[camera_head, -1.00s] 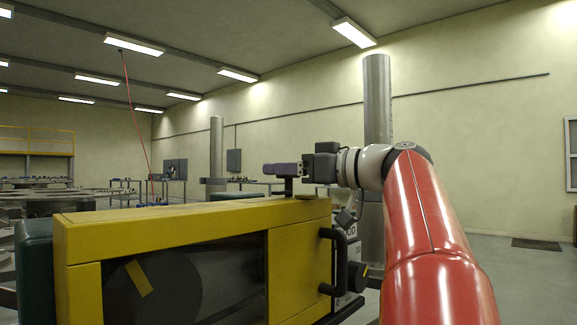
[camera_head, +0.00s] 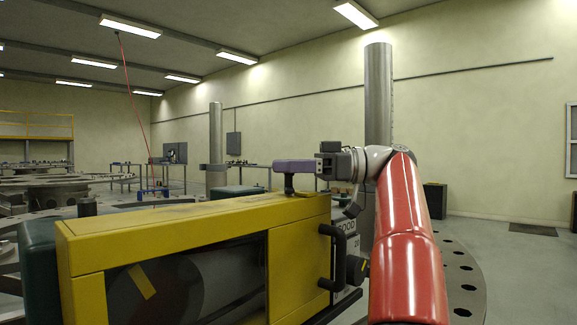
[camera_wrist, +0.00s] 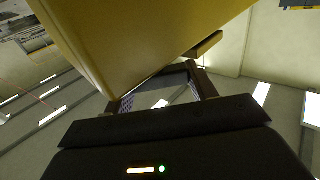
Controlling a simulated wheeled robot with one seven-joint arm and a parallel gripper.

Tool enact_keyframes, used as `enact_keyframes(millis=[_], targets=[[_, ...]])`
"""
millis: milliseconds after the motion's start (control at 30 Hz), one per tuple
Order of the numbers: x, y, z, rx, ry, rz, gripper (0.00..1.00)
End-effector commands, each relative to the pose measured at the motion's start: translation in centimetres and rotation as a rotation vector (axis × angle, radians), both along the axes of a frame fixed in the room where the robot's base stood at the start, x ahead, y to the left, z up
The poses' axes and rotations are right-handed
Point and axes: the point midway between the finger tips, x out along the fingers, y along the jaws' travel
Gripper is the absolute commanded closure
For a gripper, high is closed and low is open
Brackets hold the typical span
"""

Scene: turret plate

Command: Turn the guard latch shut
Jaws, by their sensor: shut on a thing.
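The guard latch (camera_head: 294,166) shows in the head view as a purple-grey lever on a short black post. It stands on top of the yellow guard (camera_head: 190,222), near its right end. My gripper (camera_head: 324,165) comes from the right and is shut on the lever's right end. In the wrist view, my gripper's two fingers (camera_wrist: 163,92) reach up toward the yellow guard (camera_wrist: 140,35). The lever between them is hard to make out there. A small yellow-brown tab (camera_wrist: 204,45) sits at the guard's edge.
The guard has a dark window, with a black handle (camera_head: 338,255) on its right end. A black knob with a yellow mark (camera_head: 357,269) is close by. A round plate with holes (camera_head: 462,268) lies to the right. Open floor lies beyond it.

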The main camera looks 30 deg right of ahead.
Motion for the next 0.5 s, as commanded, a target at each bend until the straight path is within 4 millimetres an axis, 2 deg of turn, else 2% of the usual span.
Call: enact_keyframes(millis=[400, 433, 500], targets=[[0.02, -0.01, -0.01, 0.0, 0.001, 0.006, 0.66], [0.02, -0.01, -0.01, 0.0, 0.001, 0.006, 0.4], [0.02, -0.01, 0.0, 0.0, 0.001, 0.006, 0.31]])
